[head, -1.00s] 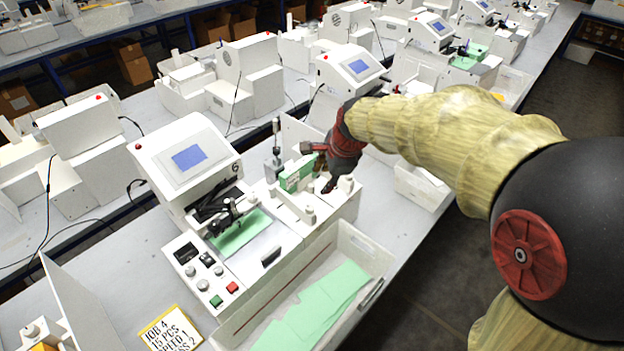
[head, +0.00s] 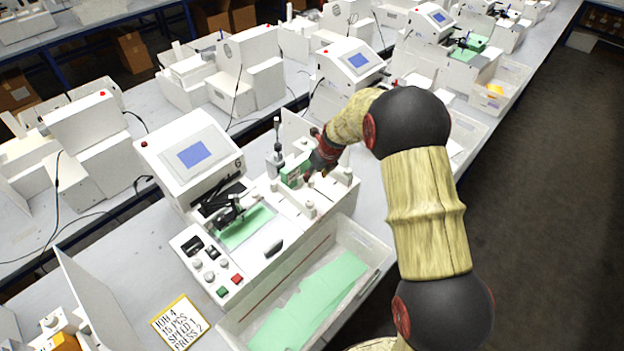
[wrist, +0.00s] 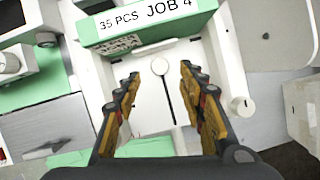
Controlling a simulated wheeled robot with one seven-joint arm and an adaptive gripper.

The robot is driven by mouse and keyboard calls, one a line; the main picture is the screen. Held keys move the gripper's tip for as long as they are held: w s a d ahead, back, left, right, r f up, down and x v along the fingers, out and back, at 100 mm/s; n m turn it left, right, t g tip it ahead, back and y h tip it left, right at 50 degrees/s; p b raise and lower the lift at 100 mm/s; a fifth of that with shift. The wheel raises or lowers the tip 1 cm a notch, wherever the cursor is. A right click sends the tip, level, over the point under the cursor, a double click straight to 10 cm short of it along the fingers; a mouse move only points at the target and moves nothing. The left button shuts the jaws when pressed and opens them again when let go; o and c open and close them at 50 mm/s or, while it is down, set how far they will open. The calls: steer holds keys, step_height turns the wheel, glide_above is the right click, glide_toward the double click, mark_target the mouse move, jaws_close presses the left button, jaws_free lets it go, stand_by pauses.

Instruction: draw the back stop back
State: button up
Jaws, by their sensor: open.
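In the wrist view the stack carries a label (wrist: 150,22) reading "35 PCS JOB 4". Below it, a white round knob (wrist: 160,66) on a thin stem stands over the white feeder bed; it may belong to the back stop, but I cannot tell for sure. My gripper (wrist: 160,105) is open and empty, one finger on each side of the stem, with no contact visible. In the head view my gripper (head: 314,160) hides part of the feeder.
A white tray (head: 378,250) with green sheets lies in front of the plotter. A control panel (head: 212,268) with buttons and a yellow-edged job card (head: 180,322) are at the left. A white round post (wrist: 242,106) stands right of my gripper. Similar machines fill the benches behind.

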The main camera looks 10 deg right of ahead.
mark_target(312, 180)
steer(key=x, duration=0.5)
steer(key=shift+w+f, duration=0.15)
steer(key=c, duration=0.3)
steer(key=c, duration=0.7)
jaws_close()
